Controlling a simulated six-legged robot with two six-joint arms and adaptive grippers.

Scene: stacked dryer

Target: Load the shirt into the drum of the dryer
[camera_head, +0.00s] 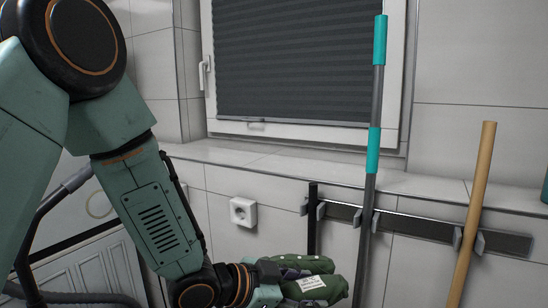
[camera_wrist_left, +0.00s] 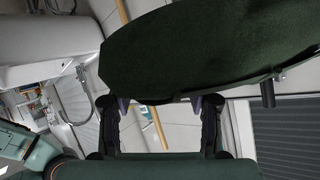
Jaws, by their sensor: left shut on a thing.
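The shirt is a dark green folded bundle with a white printed label (camera_head: 318,288) at the bottom centre of the head view. My left gripper (camera_wrist_left: 160,104) is shut on the shirt and holds it up in front of the tiled wall. In the left wrist view the dark green shirt (camera_wrist_left: 210,48) fills the upper right, at the tips of the two spread fingers. In the head view my left gripper (camera_head: 280,283) is at the shirt's left end, its fingertips partly hidden. My right gripper is not in view. I cannot identify the dryer drum in either view.
A grey pole with teal grips (camera_head: 368,190) and a wooden pole (camera_head: 472,220) stand in a wall rack (camera_head: 510,240) right of the shirt. A white panelled front (camera_head: 85,272) is partly hidden behind my left arm. A window (camera_head: 300,60) is above the ledge.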

